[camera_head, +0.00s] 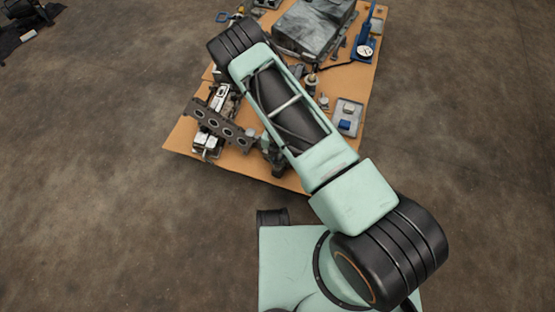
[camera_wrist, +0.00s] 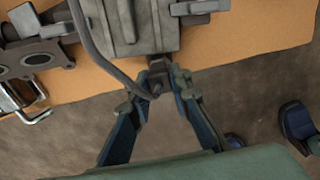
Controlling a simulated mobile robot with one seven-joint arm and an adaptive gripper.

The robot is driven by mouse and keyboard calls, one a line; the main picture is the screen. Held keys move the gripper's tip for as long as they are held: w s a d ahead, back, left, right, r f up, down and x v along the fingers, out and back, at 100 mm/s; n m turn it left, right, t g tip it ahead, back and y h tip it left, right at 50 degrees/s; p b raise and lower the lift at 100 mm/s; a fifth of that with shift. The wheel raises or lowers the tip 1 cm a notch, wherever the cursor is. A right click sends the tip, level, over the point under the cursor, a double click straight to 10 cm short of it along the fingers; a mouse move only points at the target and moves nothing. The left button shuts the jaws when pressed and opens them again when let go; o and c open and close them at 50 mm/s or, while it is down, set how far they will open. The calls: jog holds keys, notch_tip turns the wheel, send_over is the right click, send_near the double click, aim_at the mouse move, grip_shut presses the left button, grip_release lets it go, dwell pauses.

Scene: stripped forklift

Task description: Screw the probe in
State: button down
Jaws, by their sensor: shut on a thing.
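My gripper (camera_wrist: 158,88) comes up from the bottom of the wrist view, its two dark blue-green fingers converging. The fingertips are shut on a small dark piece that I take to be the probe (camera_wrist: 157,72). A grey bent cable or rod (camera_wrist: 92,48) runs from this piece to the upper left. The piece is at the lower edge of a grey metal assembly (camera_wrist: 140,28); I cannot tell whether it is seated in it. In the head view my gripper (camera_head: 274,160) is small and partly hidden beside my arm, near the board's front edge.
A tan board (camera_head: 282,180) bears the parts. A dark plate with round holes (camera_head: 218,125) is left of my gripper. A grey tray with a blue piece (camera_head: 347,118), a large grey casing (camera_head: 312,28) and a blue pump with a gauge (camera_head: 367,45) lie right and behind.

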aim_at(277, 160)
jog(key=shift+w+r+m, duration=0.15)
jog(key=shift+m, duration=0.55)
jog(key=c, duration=1.8)
grip_release()
jog(key=shift+c, duration=0.2)
notch_tip(277, 160, up, 12)
